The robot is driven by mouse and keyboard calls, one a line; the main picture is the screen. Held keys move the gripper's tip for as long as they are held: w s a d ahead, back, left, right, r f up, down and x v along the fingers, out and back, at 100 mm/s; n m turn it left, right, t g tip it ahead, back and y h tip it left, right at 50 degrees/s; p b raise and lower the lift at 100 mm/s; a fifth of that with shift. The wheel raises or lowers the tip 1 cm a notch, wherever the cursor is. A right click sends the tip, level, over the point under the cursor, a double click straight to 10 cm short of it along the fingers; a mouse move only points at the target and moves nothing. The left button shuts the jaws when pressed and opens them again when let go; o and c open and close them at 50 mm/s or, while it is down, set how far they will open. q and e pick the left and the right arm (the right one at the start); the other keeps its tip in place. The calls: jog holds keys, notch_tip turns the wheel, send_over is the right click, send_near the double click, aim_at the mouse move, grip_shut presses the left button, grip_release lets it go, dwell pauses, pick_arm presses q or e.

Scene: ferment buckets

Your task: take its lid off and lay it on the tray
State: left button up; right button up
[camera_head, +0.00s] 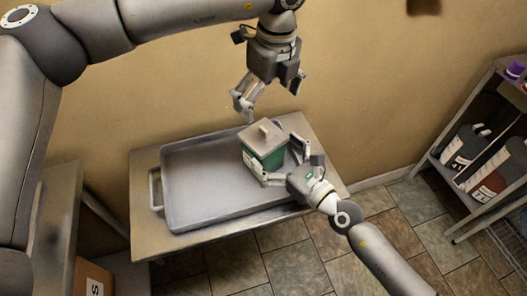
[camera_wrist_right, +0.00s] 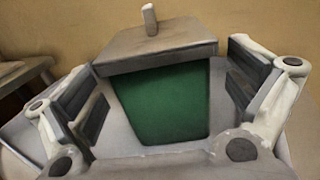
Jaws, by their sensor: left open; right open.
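A green bucket (camera_head: 266,161) with a grey square lid (camera_head: 260,138) stands upright at the right part of the grey tray (camera_head: 190,215). The lid sits on the bucket and has a small upright knob. In the right wrist view the green bucket (camera_wrist_right: 165,100) and its lid (camera_wrist_right: 155,48) stand between the fingers. My right gripper (camera_head: 283,163) is open, with its fingers on either side of the bucket and gaps showing. My left gripper (camera_head: 270,93) is open and empty, pointing down above the lid, clear of it.
The tray lies on a small table (camera_head: 143,235) against a tan wall. The tray's left part is bare. A shelf rack (camera_head: 430,160) with several jugs stands at the right. A cardboard box (camera_head: 93,280) is at the lower left.

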jog(key=shift+x, duration=1.5)
